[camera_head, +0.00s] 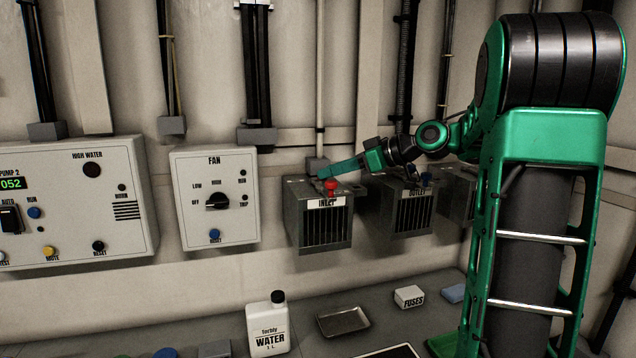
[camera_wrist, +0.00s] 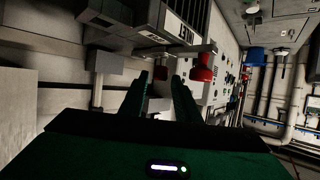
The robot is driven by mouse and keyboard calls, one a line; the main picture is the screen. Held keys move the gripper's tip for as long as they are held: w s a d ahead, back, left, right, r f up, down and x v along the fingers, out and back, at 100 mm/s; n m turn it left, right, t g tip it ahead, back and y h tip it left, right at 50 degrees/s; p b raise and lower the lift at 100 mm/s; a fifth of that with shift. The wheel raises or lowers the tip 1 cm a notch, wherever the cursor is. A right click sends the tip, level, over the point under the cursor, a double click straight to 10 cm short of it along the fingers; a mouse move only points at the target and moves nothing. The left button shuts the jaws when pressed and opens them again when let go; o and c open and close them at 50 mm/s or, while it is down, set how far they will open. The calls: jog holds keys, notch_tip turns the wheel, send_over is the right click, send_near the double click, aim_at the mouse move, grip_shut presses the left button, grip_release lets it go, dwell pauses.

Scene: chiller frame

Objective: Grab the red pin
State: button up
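The red pin (camera_head: 331,187) stands upright on the top front of the grey box labelled INLET (camera_head: 322,228). In the wrist view the red pin (camera_wrist: 205,68) is just right of my right finger, outside the gap between the fingers. My gripper (camera_head: 325,172) reaches in from the right over the INLET box, its tips close behind and above the pin. In the wrist view my gripper (camera_wrist: 162,80) has its two green fingers apart, with no pin held between them. Whether a finger touches the pin cannot be told.
The FAN panel (camera_head: 214,200) is to the left. Below, the bench holds a water bottle (camera_head: 267,325), a metal tray (camera_head: 343,321) and a fuses box (camera_head: 409,296).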

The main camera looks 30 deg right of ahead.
aim_at(310, 189)
jog(key=shift+x, duration=3.8)
grip_shut()
